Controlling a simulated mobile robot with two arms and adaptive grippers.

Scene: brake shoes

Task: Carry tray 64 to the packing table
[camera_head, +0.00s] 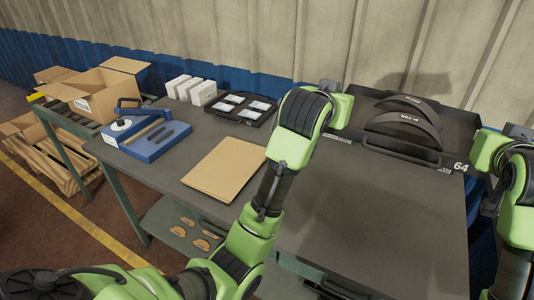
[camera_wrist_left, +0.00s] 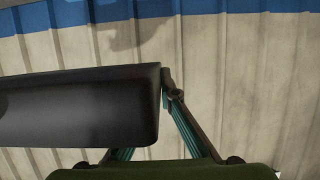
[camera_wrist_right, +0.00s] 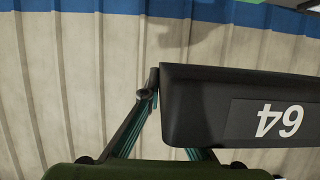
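Tray 64 (camera_head: 402,153) is a black, shallow tray with several dark curved brake shoes (camera_head: 405,122) standing in it. A white 64 marks the right end of its front. My left gripper (camera_wrist_left: 167,92) is at the tray's left end and my right gripper (camera_wrist_right: 153,90) at its right end. Both seem shut on the tray's ends: in each wrist view one finger lies against the outer side, and the other is hidden behind the tray's front. The tray looks level and appears to be off the table, with the wall showing past its lower edge in both wrist views.
The grey table (camera_head: 350,215) is bare in front of the tray. To the left are a brown cardboard sheet (camera_head: 226,168), a black case of parts (camera_head: 241,108), white boxes (camera_head: 190,89), a blue device (camera_head: 150,140) and an open carton (camera_head: 100,92). A corrugated wall (camera_head: 260,35) stands close behind.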

